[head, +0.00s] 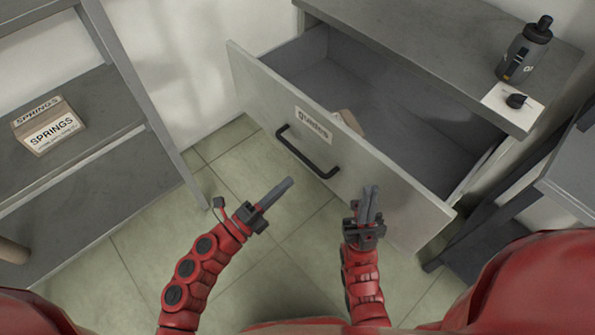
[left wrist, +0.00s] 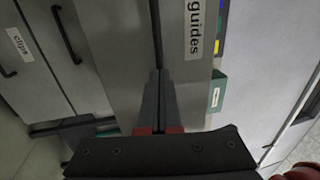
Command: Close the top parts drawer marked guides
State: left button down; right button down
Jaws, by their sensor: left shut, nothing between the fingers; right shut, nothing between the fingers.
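The top drawer (head: 360,185) is pulled well out of the cabinet, its grey front bearing a guides label (head: 313,125) and a dark bar handle (head: 307,152). The guides label also shows in the left wrist view (left wrist: 193,28). My left gripper (head: 288,183) is shut and empty, in front of the drawer face, just below and left of the handle's right end in the head view. Whether it touches the front I cannot tell. My right gripper (head: 371,190) is shut and empty, pointing at the right part of the drawer front.
A brown box (head: 349,122) sits inside the drawer. The cabinet top (head: 420,40) holds a dark bottle (head: 524,50) and a small black knob-like part (head: 516,101) on a white card. A shelf (head: 90,110) with a springs box (head: 47,125) stands left. A drawer labelled clips (left wrist: 18,42) shows in the wrist view.

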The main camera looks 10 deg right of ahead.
pick_arm(q)
jog(key=x, duration=0.5)
jog(key=shift+f, duration=0.1)
jog(key=x, duration=0.4)
jog(key=f+b+x, duration=0.1)
jog(key=x, duration=0.3)
jog(key=f+b+x, duration=0.1)
jog(key=x, duration=0.4)
jog(key=shift+w+d+f, duration=0.1)
jog(key=shift+d+f, duration=0.1)
jog(key=shift+d, duration=0.1)
jog(key=b+x, duration=0.1)
jog(key=x, duration=0.3)
jog(key=f+b+x, duration=0.1)
jog(key=b+x, duration=0.1)
jog(key=x, duration=0.1)
jog(key=f+b+x, duration=0.1)
jog(key=x, duration=0.3)
jog(key=shift+w+d+f, duration=0.1)
jog(key=shift+w+d, duration=0.3)
jog(key=shift+w, duration=0.05)
jog(key=shift+w+d+b, duration=0.3)
jog(key=shift+d+b, duration=0.15)
jog(key=shift+r, duration=0.3)
jog(key=shift+r, duration=0.15)
jog(key=shift+a, duration=0.1)
